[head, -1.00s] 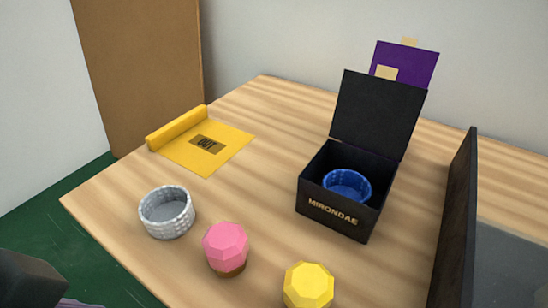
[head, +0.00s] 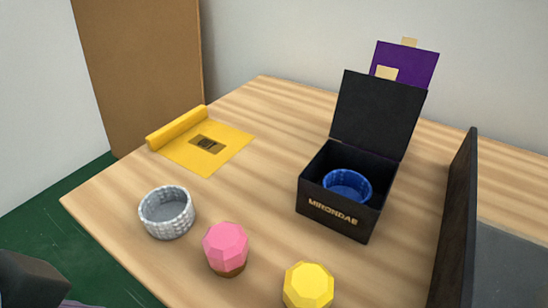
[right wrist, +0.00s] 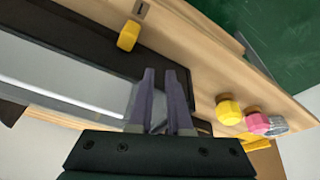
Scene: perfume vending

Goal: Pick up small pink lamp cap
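The small pink lamp cap (head: 226,242) is faceted and sits on a brown base near the table's front edge, between a white woven ring and a yellow faceted cap. It also shows at the right of the right wrist view (right wrist: 257,124). My right gripper (right wrist: 160,74) shows only in the right wrist view. Its fingers are apart with nothing between them, well to the left of the pink cap in that view. A dark part at the head view's lower left corner seems to be my left arm; its fingers are not visible.
The yellow cap (head: 308,287) and white woven ring (head: 166,212) flank the pink cap. An open black box (head: 335,213) holds a blue ring (head: 347,186). A dark upright panel (head: 455,220) stands at right. A yellow sheet (head: 225,140) lies at back left. The table's middle is clear.

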